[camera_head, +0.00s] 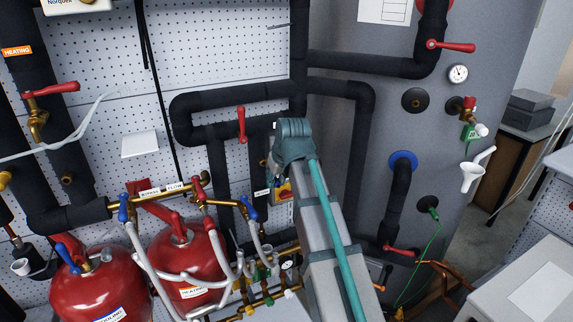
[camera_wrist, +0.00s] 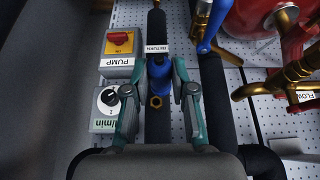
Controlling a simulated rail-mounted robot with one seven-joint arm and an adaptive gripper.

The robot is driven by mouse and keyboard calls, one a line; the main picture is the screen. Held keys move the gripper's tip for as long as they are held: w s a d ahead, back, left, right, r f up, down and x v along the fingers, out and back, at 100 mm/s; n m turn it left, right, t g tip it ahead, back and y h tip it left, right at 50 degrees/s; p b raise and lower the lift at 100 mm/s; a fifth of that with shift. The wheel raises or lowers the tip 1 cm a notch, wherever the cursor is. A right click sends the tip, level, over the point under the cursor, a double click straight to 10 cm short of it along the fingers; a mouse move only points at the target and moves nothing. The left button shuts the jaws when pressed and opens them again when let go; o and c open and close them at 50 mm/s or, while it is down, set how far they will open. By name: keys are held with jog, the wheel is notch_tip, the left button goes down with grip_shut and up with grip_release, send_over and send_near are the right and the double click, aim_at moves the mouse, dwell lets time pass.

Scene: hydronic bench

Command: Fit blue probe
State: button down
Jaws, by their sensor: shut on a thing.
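In the wrist view my gripper (camera_wrist: 159,66) is shut on the blue probe (camera_wrist: 160,78), whose dark blue body sits between the two teal fingers. The probe is over a black insulated pipe (camera_wrist: 157,125), just beyond a brass hex fitting (camera_wrist: 156,102) with a dark opening. I cannot tell the gap between the probe and the pipe, and the probe's lower end is hidden. A RETURN label (camera_wrist: 156,48) is just past the probe. In the head view my own arm hides the fingers and the probe.
A PUMP box with a red knob (camera_wrist: 119,40) and a dial box (camera_wrist: 108,100) are left of the fingers. A blue-handled valve (camera_wrist: 207,45), brass pipework (camera_wrist: 262,90) and a red vessel (camera_wrist: 250,18) are to the right. A grey tank (camera_head: 400,130) stands at right in the head view.

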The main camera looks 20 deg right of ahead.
jog(key=shift+s+d+f, duration=0.1)
jog(key=shift+d+f, duration=0.05)
jog(key=shift+d, duration=0.45)
jog(key=shift+s, duration=0.15)
jog(key=shift+w+a, duration=0.25)
jog(key=shift+w, duration=0.9)
jog(key=shift+w+a, duration=0.2)
jog(key=shift+w, duration=0.95)
jog(key=shift+w+a+p, duration=0.2)
jog(key=shift+w, duration=0.85)
jog(key=shift+w+a+p, duration=0.2)
jog(key=shift+w, duration=0.85)
jog(key=c, duration=0.9)
grip_release()
